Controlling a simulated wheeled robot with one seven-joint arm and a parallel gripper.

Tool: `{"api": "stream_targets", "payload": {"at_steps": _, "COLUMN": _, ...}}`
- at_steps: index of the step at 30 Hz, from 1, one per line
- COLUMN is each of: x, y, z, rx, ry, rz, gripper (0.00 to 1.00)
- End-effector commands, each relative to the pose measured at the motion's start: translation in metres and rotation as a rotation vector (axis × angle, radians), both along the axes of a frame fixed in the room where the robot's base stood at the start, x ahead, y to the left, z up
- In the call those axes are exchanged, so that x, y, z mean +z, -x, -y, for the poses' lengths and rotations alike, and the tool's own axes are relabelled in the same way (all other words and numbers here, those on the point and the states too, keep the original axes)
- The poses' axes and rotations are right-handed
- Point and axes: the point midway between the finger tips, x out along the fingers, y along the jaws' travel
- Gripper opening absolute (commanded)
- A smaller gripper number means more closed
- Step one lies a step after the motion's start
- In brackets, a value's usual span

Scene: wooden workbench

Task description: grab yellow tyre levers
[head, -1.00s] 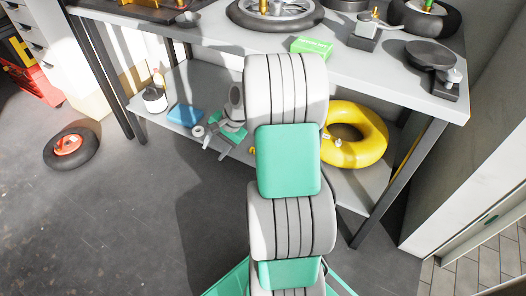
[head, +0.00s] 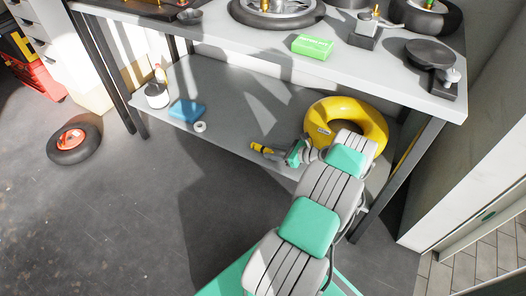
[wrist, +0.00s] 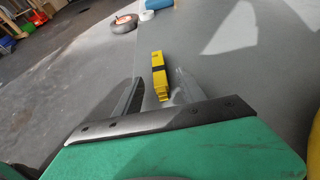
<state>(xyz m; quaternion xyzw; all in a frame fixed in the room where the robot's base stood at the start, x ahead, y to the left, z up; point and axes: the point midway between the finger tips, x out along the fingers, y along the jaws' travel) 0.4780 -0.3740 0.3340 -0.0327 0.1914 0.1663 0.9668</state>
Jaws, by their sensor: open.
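The yellow tyre levers (head: 257,147) lie as a narrow bundle on the lower shelf near its front edge. In the wrist view the levers (wrist: 159,72) have a dark band around the middle and point away from me. My gripper (head: 279,154) is just to the right of them in the head view, low over the shelf. In the wrist view my gripper (wrist: 156,88) is open, with the near end of the levers between its two fingers. I cannot tell whether either finger touches them.
A yellow inner tube (head: 348,112) lies on the lower shelf (head: 235,105) behind my wrist. A blue block (head: 187,110), a white roll (head: 200,127) and a white bottle (head: 157,95) stand at the shelf's left. The bench top (head: 385,65) overhangs the shelf. The shelf's middle is clear.

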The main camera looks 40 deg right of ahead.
Motion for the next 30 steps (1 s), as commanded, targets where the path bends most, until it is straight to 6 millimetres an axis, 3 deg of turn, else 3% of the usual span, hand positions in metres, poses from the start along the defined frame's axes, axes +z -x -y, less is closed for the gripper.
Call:
{"api": "stream_targets", "payload": {"at_steps": 4, "x": -0.011, "y": -0.02, "z": -0.009, "rx": 0.003, "ry": 0.0, "rz": -0.001, "gripper": 0.47}}
{"api": "stream_targets", "payload": {"at_steps": 10, "x": -0.01, "y": -0.021, "z": -0.009, "rx": 0.001, "ry": 0.001, "rz": -0.001, "gripper": 0.47}}
{"api": "stream_targets", "payload": {"at_steps": 27, "x": -0.01, "y": -0.021, "z": -0.009, "rx": 0.001, "ry": 0.001, "rz": -0.002, "gripper": 0.01}}
{"api": "stream_targets", "payload": {"at_steps": 30, "x": -0.01, "y": -0.021, "z": -0.009, "rx": 0.001, "ry": 0.001, "rz": -0.002, "gripper": 0.0}}
